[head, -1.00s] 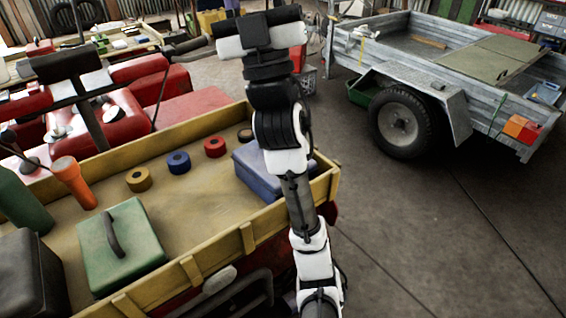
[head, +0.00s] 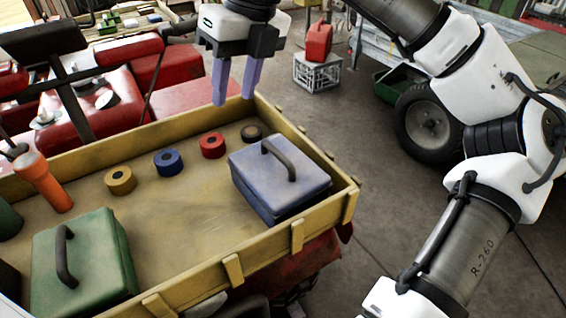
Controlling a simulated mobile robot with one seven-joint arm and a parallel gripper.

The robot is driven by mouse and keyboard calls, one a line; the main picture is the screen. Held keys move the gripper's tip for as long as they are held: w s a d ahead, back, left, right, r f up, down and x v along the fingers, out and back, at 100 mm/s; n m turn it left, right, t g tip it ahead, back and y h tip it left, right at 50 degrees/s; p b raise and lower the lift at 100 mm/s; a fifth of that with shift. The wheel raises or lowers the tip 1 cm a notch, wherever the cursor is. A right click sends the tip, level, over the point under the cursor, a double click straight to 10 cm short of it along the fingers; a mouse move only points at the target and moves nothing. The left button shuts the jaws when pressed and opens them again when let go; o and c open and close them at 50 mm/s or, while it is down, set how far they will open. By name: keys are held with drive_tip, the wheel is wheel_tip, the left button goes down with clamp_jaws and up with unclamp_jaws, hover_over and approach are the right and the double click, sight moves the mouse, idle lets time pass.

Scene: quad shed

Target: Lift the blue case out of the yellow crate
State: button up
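The blue case (head: 275,185) sits upright in the right end of the yellow crate (head: 297,236), with its dark handle (head: 279,159) on top. It is a grey-blue box, close to the crate's right and near walls, and nothing covers it. My gripper (head: 234,99) is open and empty, its two lilac fingers pointing down with a gap between them. In the picture the fingertips show just above the crate's far wall, up and left of the case. The gripper is apart from the case.
The crate also holds a green case (head: 85,265), an orange flashlight (head: 43,182) and several tape rolls, such as the red one (head: 212,145). Red quad bodywork (head: 105,125) lies beyond. A red can (head: 319,42) stands on a white crate (head: 317,74). Floor right of the crate is open.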

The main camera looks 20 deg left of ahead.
drive_tip(key=w+d+m+t+h, duration=0.1)
drive_tip(key=w+d+m+h, duration=0.15)
drive_tip(key=d, duration=0.25)
hover_over(277, 151)
drive_tip(key=shift+n, duration=0.45)
drive_tip(key=f, duration=0.7)
drive_tip(key=shift+s+f+p, duration=0.25)
drive_tip(key=shift+f+p, duration=0.05)
drive_tip(key=shift+w+f+p, duration=0.2)
drive_tip(key=shift+f+p, duration=0.65)
drive_tip(key=shift+f, duration=2.2)
clamp_jaws()
